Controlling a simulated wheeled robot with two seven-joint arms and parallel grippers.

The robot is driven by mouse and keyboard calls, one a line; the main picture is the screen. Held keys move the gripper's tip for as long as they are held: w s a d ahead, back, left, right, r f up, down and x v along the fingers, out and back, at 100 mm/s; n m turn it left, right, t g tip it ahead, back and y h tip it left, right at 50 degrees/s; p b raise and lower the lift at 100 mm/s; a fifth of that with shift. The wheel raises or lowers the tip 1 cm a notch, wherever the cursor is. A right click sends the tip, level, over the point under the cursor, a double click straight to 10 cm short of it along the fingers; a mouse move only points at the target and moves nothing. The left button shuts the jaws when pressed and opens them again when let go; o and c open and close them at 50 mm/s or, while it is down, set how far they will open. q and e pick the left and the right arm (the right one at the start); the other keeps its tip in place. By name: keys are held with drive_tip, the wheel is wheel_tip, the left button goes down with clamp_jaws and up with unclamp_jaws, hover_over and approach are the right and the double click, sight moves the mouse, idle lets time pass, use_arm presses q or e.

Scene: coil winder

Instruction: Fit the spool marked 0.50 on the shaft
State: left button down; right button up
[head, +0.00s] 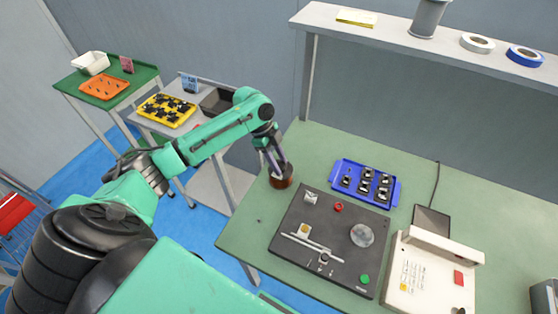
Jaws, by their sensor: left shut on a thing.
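My left gripper (278,172) points down at the green table's back left corner and is shut on a copper-brown spool (284,183). The spool is at or just above the table top; I cannot tell if it touches. Its marking is too small to read. The coil winder (290,215) is a dark plate just right of and in front of the spool. It carries a metal bracket, a rail, a round clear disc (362,235), a red button and a green button. I cannot make out for certain which part is the shaft. My right gripper is out of view.
A blue tray (397,191) with several black parts stands behind the winder. A cream box with a panel (410,302) stands at its right. A shelf (395,31) with tape rolls runs above the back. Side carts with orange (121,80) and yellow trays stand left.

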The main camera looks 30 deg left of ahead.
use_arm(q)
drive_tip(key=shift+f+b, duration=0.45)
drive_tip(key=shift+f, duration=0.4)
drive_tip(key=shift+c, duration=1.9)
unclamp_jaws()
drive_tip(key=b+v, duration=0.2)
drive_tip(key=v, duration=1.2)
drive_tip(key=shift+r, duration=0.3)
drive_tip(key=shift+s+a+f, duration=0.1)
drive_tip(key=shift+a, duration=0.05)
